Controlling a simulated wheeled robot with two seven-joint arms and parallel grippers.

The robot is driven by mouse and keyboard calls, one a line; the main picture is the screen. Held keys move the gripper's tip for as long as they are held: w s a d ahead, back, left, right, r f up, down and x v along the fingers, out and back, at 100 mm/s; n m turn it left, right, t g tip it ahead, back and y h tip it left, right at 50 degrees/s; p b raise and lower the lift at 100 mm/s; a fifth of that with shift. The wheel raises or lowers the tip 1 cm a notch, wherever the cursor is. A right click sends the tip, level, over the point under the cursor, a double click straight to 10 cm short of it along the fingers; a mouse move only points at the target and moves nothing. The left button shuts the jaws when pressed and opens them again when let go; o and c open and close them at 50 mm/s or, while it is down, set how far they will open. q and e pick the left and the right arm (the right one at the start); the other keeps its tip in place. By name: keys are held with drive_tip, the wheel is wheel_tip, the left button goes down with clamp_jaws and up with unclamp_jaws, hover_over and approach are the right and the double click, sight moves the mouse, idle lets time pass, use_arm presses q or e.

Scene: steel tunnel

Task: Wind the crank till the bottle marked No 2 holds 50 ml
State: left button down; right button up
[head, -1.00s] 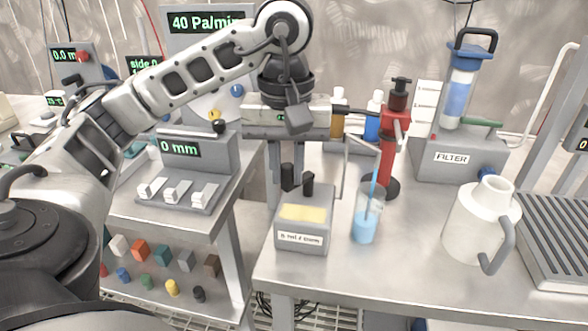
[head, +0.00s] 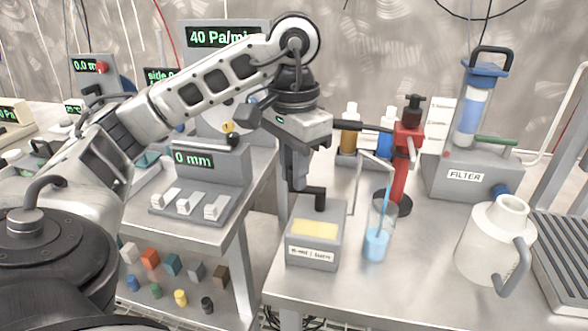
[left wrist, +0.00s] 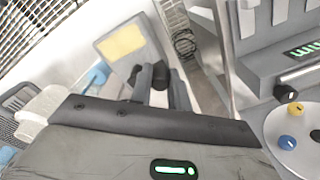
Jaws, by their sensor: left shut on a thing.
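The crank box (head: 316,238) is grey with a yellow panel and a small blurred label. It stands at the table's front left corner. Its black crank (head: 312,194) is on top. My left gripper (head: 298,184) points down over the box, shut on the crank's handle, which its fingers partly hide. In the left wrist view the fingers (left wrist: 158,88) are beside the box (left wrist: 124,52). A thin spout (head: 374,156) bends over a clear vessel (head: 381,218) with blue liquid low inside and a thin blue line above it. I cannot read a number on it. My right gripper is not in view.
A red pump-like stand (head: 400,160) is close behind the vessel. Amber (head: 349,138) and blue (head: 386,138) bottles are farther back. A white jug (head: 490,245) and the filter unit (head: 470,172) stand right. A side bench carries a 0 mm display (head: 207,161).

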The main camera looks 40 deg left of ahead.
use_arm(q)
drive_tip(key=shift+w+a+r+m, duration=0.1)
drive_tip(key=shift+w+a+m, duration=0.1)
drive_tip(key=shift+m, duration=0.3)
drive_tip(key=c, duration=1.3)
unclamp_jaws()
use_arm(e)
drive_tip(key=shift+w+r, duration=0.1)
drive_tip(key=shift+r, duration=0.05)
use_arm(q)
wheel_tip(320, 180, up, 16)
drive_tip(key=p, duration=1.1)
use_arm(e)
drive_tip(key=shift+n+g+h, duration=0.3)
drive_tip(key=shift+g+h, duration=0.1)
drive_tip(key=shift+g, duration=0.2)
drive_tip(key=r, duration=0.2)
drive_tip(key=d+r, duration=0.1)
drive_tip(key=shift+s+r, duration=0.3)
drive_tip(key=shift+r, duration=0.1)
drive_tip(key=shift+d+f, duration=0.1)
use_arm(q)
drive_tip(key=shift+s+d, duration=0.1)
